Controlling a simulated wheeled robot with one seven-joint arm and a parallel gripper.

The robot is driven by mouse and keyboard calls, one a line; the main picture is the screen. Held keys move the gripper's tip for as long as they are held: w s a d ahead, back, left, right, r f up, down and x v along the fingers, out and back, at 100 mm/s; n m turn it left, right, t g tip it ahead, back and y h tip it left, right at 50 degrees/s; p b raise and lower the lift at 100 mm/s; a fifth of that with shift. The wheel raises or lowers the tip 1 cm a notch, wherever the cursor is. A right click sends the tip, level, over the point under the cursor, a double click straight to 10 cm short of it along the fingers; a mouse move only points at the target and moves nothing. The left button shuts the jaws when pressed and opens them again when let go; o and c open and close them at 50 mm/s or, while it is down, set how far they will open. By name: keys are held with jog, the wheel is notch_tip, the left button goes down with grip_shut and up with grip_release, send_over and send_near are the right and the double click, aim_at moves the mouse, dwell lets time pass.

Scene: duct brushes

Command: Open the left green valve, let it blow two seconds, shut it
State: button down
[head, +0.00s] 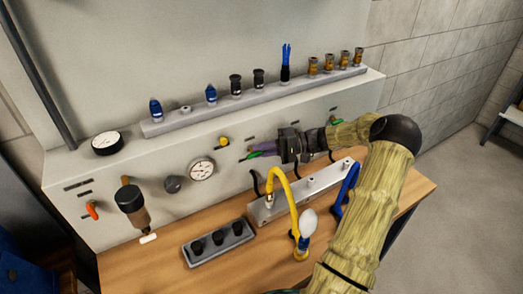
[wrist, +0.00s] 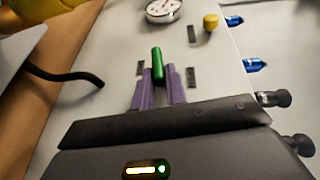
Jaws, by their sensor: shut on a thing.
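The left green valve's handle (head: 251,155) sticks out to the left of my gripper's fingertips on the grey panel front. In the wrist view the green handle (wrist: 157,62) stands between the two purple fingers and points away from the palm. My gripper (head: 264,149) is shut on this handle; it also shows in the wrist view (wrist: 159,92). The fingers hide the handle's lower part and the valve's body. A bit of green (head: 308,155) shows behind my wrist, mostly hidden.
A round gauge (head: 201,169) and a yellow knob (head: 222,142) are left of the handle. A yellow hose (head: 291,205) arches over the bench below. A shelf rail (head: 205,118) with several fittings runs above. A blue hose (head: 345,194) lies near my arm.

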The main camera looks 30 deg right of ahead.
jog(key=shift+f+y, duration=0.2)
jog(key=shift+y, duration=0.5)
jog(key=shift+m+t, duration=0.3)
jog(key=c, duration=1.5)
grip_release()
jog(key=shift+o, duration=0.2)
